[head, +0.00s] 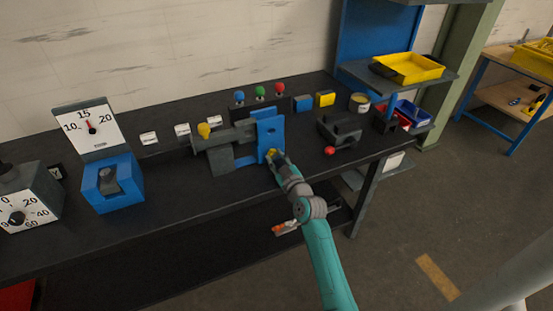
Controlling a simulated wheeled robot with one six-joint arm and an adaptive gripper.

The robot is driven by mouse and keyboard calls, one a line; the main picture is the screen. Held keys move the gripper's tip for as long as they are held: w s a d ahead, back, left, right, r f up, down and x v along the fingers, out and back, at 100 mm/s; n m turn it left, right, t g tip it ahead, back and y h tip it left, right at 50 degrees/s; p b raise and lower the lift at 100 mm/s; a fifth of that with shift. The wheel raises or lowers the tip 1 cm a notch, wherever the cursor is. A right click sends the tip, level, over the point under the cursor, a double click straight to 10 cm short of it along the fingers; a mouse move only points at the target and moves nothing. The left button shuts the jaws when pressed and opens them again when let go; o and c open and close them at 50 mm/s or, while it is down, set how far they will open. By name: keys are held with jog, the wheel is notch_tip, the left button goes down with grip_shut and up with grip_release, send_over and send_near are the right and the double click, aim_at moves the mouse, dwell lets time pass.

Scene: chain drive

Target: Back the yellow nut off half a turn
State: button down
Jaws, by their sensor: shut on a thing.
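The yellow nut (272,153) shows as a small yellow patch at the front of the blue upright plate (265,136) on the workbench. My gripper (276,157) is at the nut, with its fingers shut on it. The fingers and wrist hide most of the nut. My arm reaches up to it from the lower right. The blue plate stands at the right end of a grey block assembly (222,142). The nut's turn angle is too small to read.
A yellow knob (204,130) stands on the assembly's left side. Blue, green and red knobs (260,91) stand behind. A dark vise-like block (340,128) and a red ball (330,151) are to the right. A blue box (112,187) and dial (88,128) stand left. The front bench surface left of my gripper is clear.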

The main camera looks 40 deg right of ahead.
jog(key=shift+n, duration=0.6)
jog(key=c, duration=0.8)
grip_release()
jog(key=shift+c, duration=0.2)
jog(key=v, duration=1.2)
